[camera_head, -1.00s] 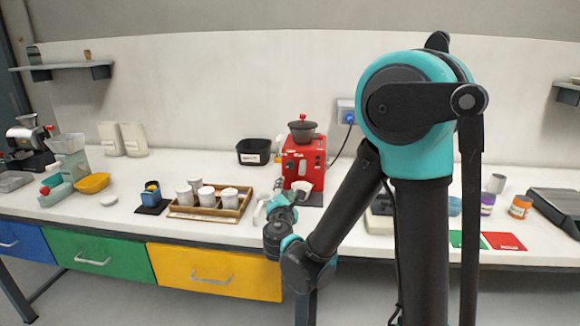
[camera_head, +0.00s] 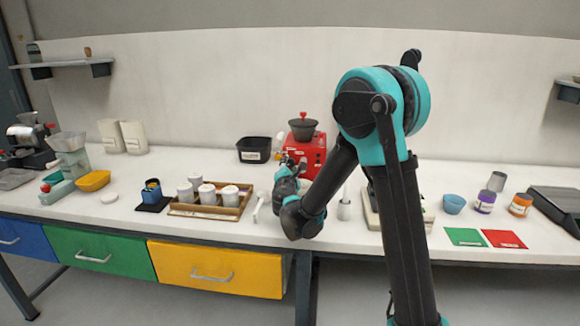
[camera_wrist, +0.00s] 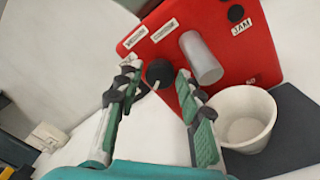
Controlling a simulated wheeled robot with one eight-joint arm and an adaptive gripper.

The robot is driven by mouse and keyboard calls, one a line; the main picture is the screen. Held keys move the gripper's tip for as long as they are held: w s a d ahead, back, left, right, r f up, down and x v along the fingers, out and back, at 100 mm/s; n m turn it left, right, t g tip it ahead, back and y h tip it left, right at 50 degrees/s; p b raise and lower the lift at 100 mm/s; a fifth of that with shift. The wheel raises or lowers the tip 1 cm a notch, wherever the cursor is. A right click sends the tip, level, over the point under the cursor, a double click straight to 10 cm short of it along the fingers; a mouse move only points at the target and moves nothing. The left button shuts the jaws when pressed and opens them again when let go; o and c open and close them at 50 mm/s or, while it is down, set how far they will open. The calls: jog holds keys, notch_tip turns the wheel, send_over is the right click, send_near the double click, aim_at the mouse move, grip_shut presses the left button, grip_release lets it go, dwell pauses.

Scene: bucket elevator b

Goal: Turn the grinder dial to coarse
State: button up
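The red grinder (camera_head: 308,152) with its dark hopper (camera_head: 302,126) stands at the back of the bench, partly hidden by my arm. In the wrist view its red front (camera_wrist: 235,58) fills the upper right. The round black dial (camera_wrist: 160,73) has a thin pale pointer. Small white labels sit near it, too small to read. My gripper (camera_wrist: 158,79) is open, with green-padded fingers on either side of the dial. I cannot tell whether they touch it. A grey spout (camera_wrist: 201,57) sticks out right beside the right finger.
A white cup (camera_wrist: 243,117) stands on a dark mat (camera_wrist: 298,130) below the spout, close to my right finger. A wooden tray (camera_head: 215,212) with white canisters is left of my arm. A black bin (camera_head: 254,150) stands left of the grinder. A JAM label (camera_wrist: 241,27) marks the front.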

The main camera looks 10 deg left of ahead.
jog(key=shift+w, duration=0.15)
jog(key=shift+c, duration=0.2)
grip_shut()
jog(key=m, duration=0.6)
jog(key=shift+m, duration=0.3)
jog(key=m, duration=0.5)
jog(key=shift+m+t+h, duration=0.3)
dwell(0.4)
